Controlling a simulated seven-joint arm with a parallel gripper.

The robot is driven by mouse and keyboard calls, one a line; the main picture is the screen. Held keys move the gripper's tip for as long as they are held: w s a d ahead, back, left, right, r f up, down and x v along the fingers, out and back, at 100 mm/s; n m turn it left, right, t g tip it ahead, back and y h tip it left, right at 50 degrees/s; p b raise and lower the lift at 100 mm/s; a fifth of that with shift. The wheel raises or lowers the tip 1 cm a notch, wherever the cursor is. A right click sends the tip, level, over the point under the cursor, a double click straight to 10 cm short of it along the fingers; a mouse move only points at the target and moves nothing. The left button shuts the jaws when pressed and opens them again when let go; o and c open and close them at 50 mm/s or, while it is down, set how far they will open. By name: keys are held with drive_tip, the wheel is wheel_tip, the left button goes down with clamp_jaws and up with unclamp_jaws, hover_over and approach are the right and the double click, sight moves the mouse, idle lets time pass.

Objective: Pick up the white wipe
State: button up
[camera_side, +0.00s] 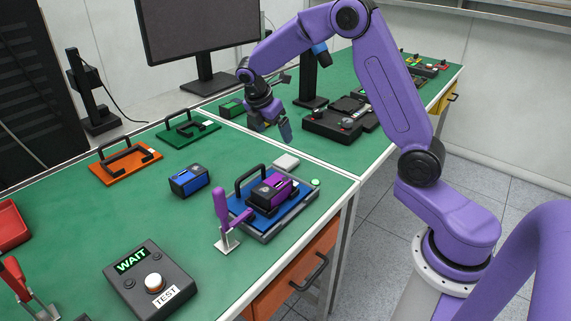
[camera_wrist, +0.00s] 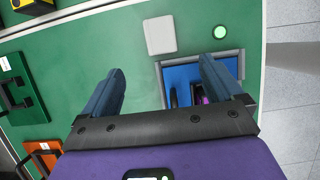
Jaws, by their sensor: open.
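The white wipe (camera_side: 286,161) is a small, flat, pale square lying on the green table, just behind the blue fixture. In the wrist view the wipe (camera_wrist: 160,35) lies ahead of the fingertips, between their lines and nearer the right finger's side. My gripper (camera_side: 284,132) is above the table, behind the wipe in the side view and apart from it. In the wrist view my gripper (camera_wrist: 160,80) shows two blue-grey fingers spread wide with nothing between them.
A blue fixture (camera_side: 240,208) holds a purple-and-black device (camera_side: 272,191), with a purple-handled clamp (camera_side: 222,210) beside it. A round green light (camera_side: 315,182) is right of the wipe. A blue box (camera_side: 189,181), orange frame (camera_side: 112,174) and WAIT/TEST box (camera_side: 130,285) stand left.

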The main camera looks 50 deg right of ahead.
sight(285, 161)
drive_tip(key=x, duration=1.3)
drive_tip(key=shift+f, duration=0.2)
drive_tip(key=c, duration=1.1)
